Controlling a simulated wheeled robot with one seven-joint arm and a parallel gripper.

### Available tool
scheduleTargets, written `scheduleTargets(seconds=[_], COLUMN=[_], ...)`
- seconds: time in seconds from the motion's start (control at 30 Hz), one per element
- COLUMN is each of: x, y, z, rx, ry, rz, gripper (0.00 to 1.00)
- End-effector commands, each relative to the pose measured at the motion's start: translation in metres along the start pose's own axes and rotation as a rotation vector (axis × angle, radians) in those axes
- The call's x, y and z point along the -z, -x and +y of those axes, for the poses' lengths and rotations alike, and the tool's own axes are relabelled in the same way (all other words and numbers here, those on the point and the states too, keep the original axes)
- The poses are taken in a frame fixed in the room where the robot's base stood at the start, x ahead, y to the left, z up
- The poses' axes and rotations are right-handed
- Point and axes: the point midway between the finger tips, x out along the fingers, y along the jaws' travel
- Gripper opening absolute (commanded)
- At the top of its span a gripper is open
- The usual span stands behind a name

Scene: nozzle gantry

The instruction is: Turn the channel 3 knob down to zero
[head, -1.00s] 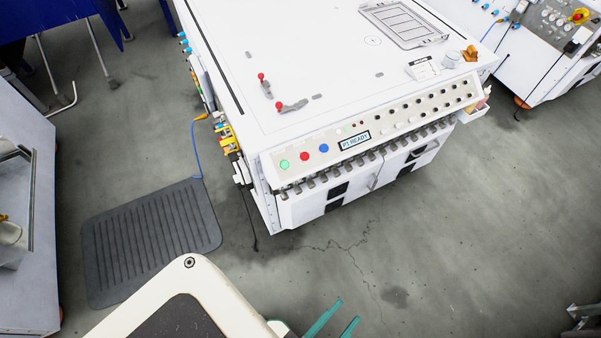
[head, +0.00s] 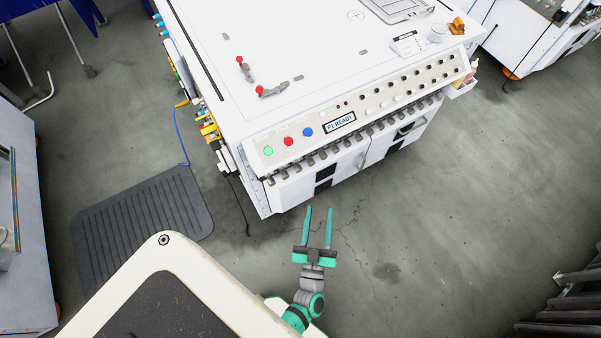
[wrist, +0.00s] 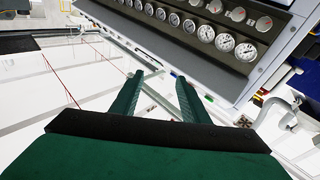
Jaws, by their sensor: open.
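The white machine's sloped control panel (head: 349,142) faces me in the head view. Small black knobs (head: 418,71) sit in rows on its right half. Their labels are too small to read, so I cannot tell which is channel 3 or where it points. At the panel's left are a green button (head: 268,151), a red button (head: 288,141), a blue button (head: 308,132) and a display reading "P1 READY" (head: 340,123). My gripper (head: 319,209) is open and empty, in front of the machine and apart from the panel. Its fingers also show in the wrist view (wrist: 159,78).
Several round gauges (wrist: 206,33) line a dark panel in the wrist view. Two red-tipped levers (head: 250,78) stand on the machine top. A black mat (head: 140,225) lies at left. Metal rails (head: 570,305) stand at lower right. The floor before the machine is clear.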

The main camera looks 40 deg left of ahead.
Motion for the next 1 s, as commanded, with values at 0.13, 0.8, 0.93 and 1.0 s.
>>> scheduleTargets(seconds=[0.13, 0.8, 0.93, 1.0], x=[-0.040, -0.132, -0.133, -0.134], y=[-0.039, -0.094, -0.107, -0.116], z=[-0.014, -0.042, -0.053, -0.061], rx=[0.177, 0.675, 0.676, 0.675], ry=[-0.008, -0.104, -0.102, -0.102], rz=[0.019, -0.107, -0.106, -0.106], gripper=[0.41, 0.41, 0.41, 0.41])
